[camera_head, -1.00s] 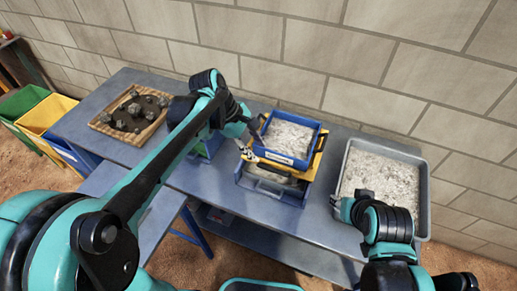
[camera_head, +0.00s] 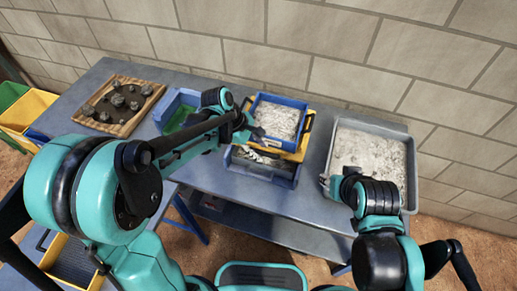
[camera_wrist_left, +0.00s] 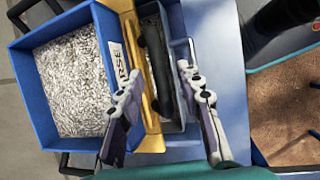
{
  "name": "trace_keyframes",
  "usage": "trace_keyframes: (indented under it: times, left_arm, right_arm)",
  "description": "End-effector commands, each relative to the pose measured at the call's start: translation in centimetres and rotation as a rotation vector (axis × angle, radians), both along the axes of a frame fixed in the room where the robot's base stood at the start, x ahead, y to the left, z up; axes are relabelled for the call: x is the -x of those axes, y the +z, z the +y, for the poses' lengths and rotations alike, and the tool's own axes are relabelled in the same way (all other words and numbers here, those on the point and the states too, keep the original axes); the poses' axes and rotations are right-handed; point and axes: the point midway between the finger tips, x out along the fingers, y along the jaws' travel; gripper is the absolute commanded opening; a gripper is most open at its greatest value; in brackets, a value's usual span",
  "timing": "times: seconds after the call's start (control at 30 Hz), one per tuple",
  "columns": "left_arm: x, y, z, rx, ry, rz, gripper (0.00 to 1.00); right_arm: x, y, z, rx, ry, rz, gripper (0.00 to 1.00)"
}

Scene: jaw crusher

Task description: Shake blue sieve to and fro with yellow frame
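The blue sieve (camera_head: 278,142), filled with grey grit, sits on the yellow frame (camera_head: 303,148); both stand over a blue bin (camera_head: 265,172). In the left wrist view the sieve (camera_wrist_left: 28,95) lies left, with a pale label on its near wall. The yellow frame (camera_wrist_left: 134,42) runs beside it. My left gripper (camera_head: 250,133) is at the sieve's left side; in its wrist view the fingers (camera_wrist_left: 164,100) are apart, with the frame's edge and a dark bar seen between them. I see no grip. My right gripper (camera_head: 333,186) is by the grey tray, its fingers unclear.
A large grey tray (camera_head: 407,195) of pale grit stands right of the sieve. A wooden tray (camera_head: 142,112) with dark stones is at the table's left, beside a blue box with green inside (camera_head: 172,108). A brick wall (camera_head: 350,80) closes off the back.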

Motion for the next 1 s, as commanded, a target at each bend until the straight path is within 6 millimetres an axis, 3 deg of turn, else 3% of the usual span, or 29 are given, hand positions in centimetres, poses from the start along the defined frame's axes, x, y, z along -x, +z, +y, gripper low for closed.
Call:
trace_keyframes:
  times: [0.07, 0.23, 0.47, 0.73, 1.0]
  left_arm:
    - [0.0, 0.0, 0.0, 0.0, 0.0, 0.0, 0.36]
    - [0.0, 0.0, 0.0, 0.0, 0.0, 0.0, 0.0]
    - [0.4, 0.1, 0.1, 0.0, 0.001, 0.0, 0.0]
    - [4.8, 0.1, 1.3, 0.0, 0.001, 0.0, 0.0]
    - [5.5, 0.0, 1.5, 0.0, 0.0, 0.0, 0.0]
  right_arm:
    - [0.0, 0.0, 0.0, 0.0, 0.0, 0.0, 0.4]
    - [0.0, 0.0, 0.0, 0.0, 0.0, 0.0, 0.4]
    - [0.0, 0.1, 0.0, 0.0, 0.0, 0.0, 0.4]
    - [0.0, 0.8, 0.0, 0.0, 0.0, 0.0, 0.4]
    - [0.0, 0.8, 0.0, 0.0, 0.0, 0.0, 0.4]
